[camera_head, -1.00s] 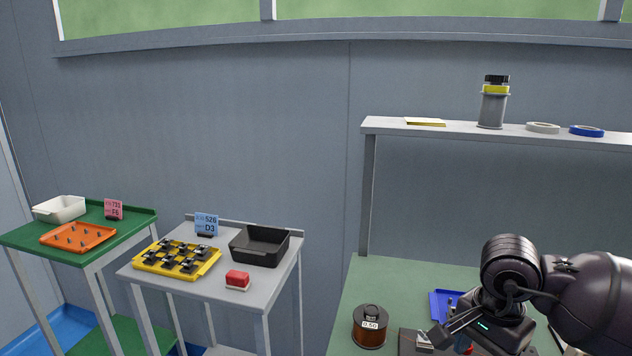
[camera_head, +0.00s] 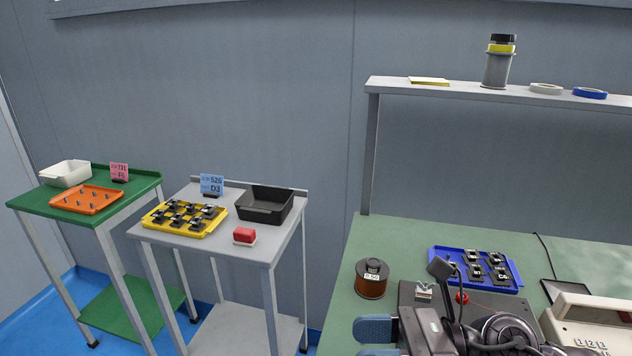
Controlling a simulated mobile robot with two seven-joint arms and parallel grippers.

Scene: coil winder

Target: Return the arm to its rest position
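My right gripper (camera_head: 376,340) is at the bottom edge of the head view, left of my dark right arm (camera_head: 490,335). Its two blue-padded fingers point left and stand apart, with nothing visible between them. The lower finger is cut off by the frame. The gripper is in front of the dark winder base (camera_head: 405,292) on the green bench (camera_head: 340,305). The arm hides part of the winder. A metal fitting (camera_head: 423,292) and a red knob (camera_head: 461,297) show on it. My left gripper is not in view.
A copper wire spool (camera_head: 371,280) stands left of the winder. A blue tray (camera_head: 514,269) with several dark parts lies behind it. A beige device (camera_head: 585,318) is at right. Grey (camera_head: 150,232) and green (camera_head: 40,205) side tables stand left. A shelf (camera_head: 400,87) spans the bench.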

